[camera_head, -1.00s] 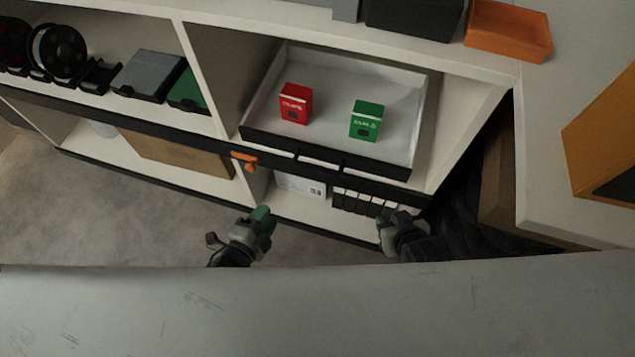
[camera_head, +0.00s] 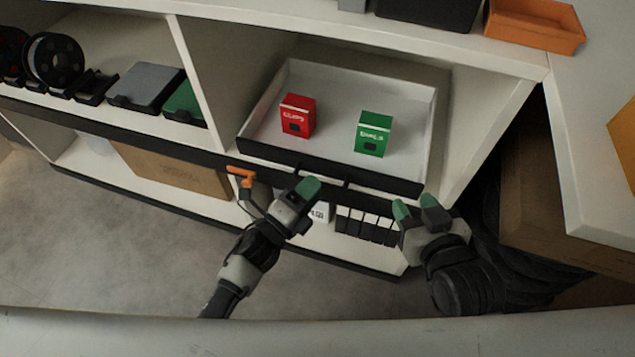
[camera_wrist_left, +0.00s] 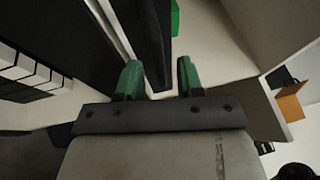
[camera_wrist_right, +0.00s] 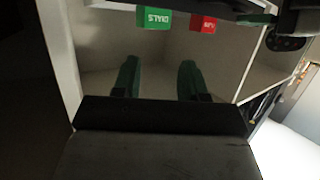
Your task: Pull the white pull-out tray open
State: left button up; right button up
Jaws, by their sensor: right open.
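The white pull-out tray (camera_head: 362,88) lies in the right shelf bay, with a dark front edge (camera_head: 330,168). A red box (camera_head: 297,118) and a green box (camera_head: 373,135) stand upright in it. My left gripper (camera_head: 306,188) is just in front of the dark front edge, left of its middle. Its fingers (camera_wrist_left: 158,78) are apart in the left wrist view, with a dark edge beyond them; contact cannot be told. My right gripper (camera_head: 415,206) is open and empty near the tray's front right corner. Its parted fingers also show in the right wrist view (camera_wrist_right: 157,78).
The floor in front is clear.

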pick_arm(q)
jog(key=shift+x, duration=1.1)
grip_shut()
